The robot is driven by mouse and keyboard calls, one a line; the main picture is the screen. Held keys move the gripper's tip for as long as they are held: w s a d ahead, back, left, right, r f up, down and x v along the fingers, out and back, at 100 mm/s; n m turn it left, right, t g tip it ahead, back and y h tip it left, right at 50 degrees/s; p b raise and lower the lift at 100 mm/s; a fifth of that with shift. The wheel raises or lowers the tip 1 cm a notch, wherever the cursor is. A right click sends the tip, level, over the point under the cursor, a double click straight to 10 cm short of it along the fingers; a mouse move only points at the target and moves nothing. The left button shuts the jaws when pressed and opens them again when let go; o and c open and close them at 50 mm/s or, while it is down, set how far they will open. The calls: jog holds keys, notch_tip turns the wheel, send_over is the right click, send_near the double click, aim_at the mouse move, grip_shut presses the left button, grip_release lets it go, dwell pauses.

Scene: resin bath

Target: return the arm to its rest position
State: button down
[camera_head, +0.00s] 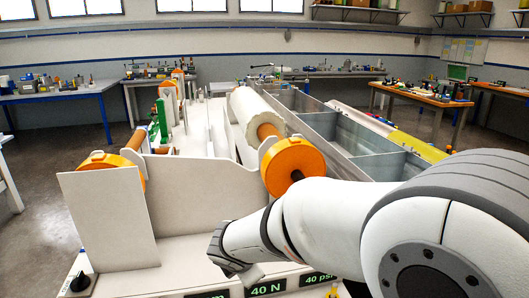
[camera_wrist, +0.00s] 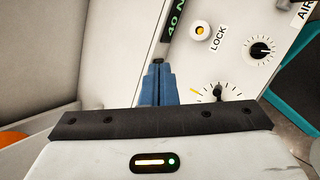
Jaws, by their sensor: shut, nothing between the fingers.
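My gripper (camera_wrist: 158,66) shows in the wrist view with its blue fingers together and nothing between them. The fingers are over the white control panel (camera_wrist: 226,62), below a yellow button (camera_wrist: 201,31) marked LOCK. I cannot tell whether the fingertips touch the panel. In the head view my arm reaches in from the lower right, and its wrist end is low in the middle, in front of the white machine (camera_head: 200,195). The fingers cannot be made out there.
The panel has a black knob (camera_wrist: 261,49) and a second knob with a dial scale (camera_wrist: 218,92). Green displays read 40 N (camera_head: 268,287) and 40 psi (camera_head: 319,278). An orange roller flange (camera_head: 284,162) and a long metal bath (camera_head: 325,122) stand beyond my arm.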

jog(key=s+d+r+m+g+h, duration=0.1)
jog(key=s+d+r+m, duration=0.1)
jog(key=d+m, duration=0.35)
jog(key=s+d+r+m+g, duration=0.1)
jog(key=s+d+r+m, duration=0.1)
jog(key=d+m, duration=0.35)
jog(key=s+d+r+m+g+y+p, duration=0.1)
jog(key=s+d+m+g, duration=0.1)
jog(key=s+d+m, duration=0.7)
jog(key=s+m, duration=0.3)
jog(key=m, duration=0.2)
jog(key=shift+s+r+y, duration=0.25)
jog(key=shift+r+y, duration=0.05)
jog(key=shift+r, duration=0.05)
jog(key=shift+d, duration=0.1)
